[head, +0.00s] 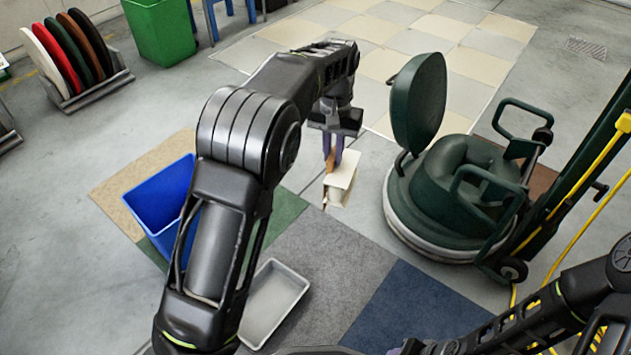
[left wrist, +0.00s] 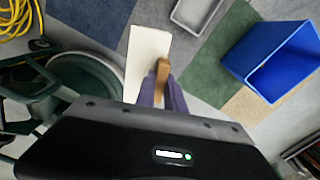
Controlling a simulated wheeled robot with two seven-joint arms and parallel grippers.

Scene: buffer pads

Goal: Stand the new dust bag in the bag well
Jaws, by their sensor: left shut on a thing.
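The new dust bag, a cream box-like bag (head: 342,178) with a brown card piece, hangs from my left gripper (head: 332,150) in mid-air. The left gripper is shut on it. In the left wrist view the bag (left wrist: 147,55) shows beyond the purple fingers (left wrist: 162,85), with the brown piece between them. The dark green floor machine (head: 455,185) stands to the right of the bag, apart from it, with its round lid (head: 418,100) raised. I cannot see clearly into its bag well from here. My right gripper (head: 408,347) is only partly in view at the bottom edge.
A blue bin (head: 160,200) and a grey tray (head: 273,300) stand on the carpet tiles at the left. A rack of coloured pads (head: 75,60) and a green bin (head: 160,30) are at the back left. A yellow cable (head: 590,195) hangs by the machine's handle.

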